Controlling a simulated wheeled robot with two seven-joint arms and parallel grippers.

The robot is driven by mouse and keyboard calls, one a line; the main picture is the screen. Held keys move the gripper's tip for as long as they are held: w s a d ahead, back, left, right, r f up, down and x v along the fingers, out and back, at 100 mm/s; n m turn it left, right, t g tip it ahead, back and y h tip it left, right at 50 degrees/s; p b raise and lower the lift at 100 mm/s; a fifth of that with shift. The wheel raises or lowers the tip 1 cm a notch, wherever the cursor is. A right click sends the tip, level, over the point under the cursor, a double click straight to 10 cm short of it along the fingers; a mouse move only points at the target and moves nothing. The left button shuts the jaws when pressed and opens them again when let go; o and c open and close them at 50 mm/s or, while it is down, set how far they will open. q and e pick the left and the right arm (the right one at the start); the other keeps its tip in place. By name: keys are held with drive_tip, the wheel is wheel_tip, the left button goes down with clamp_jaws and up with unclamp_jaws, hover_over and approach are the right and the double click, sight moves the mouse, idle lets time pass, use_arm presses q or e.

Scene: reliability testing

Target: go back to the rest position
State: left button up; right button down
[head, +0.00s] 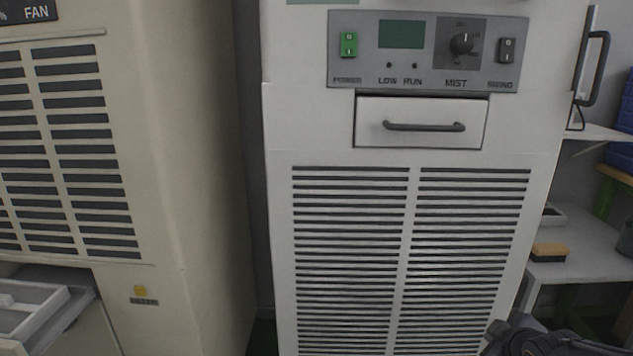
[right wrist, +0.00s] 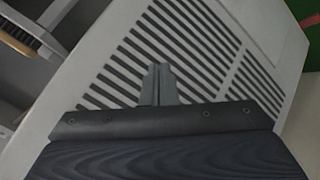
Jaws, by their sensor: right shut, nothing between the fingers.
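My right gripper (right wrist: 159,85) shows in the right wrist view with its fingers together and nothing between them. In that view the white machine's slatted front lies beyond the fingers. In the head view part of my right arm shows dark at the bottom right corner, in front of the lower right of the white machine (head: 278,250). My left gripper is not in either view.
The white machine has a control panel (head: 345,75) and a shut drawer (head: 380,110). A beige machine (head: 205,200) stands at left with an open tray (head: 50,315) low down. At right, a shelf (head: 590,255) holds a brush (head: 549,252).

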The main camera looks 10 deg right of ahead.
drive_tip(key=s+a+r+m+g+y, duration=0.2)
drive_tip(key=s+a+m+g+y, duration=0.35)
drive_tip(key=s+a, duration=1.5)
wheel_tip(320, 180, up, 37)
drive_tip(key=s+m+t+p, duration=0.1)
drive_tip(key=m+p, duration=0.1)
drive_tip(key=p, duration=3.5)
drive_tip(key=shift+r+m+y, duration=0.2)
drive_tip(key=shift+m+y, duration=0.15)
drive_tip(key=shift+s, duration=0.1)
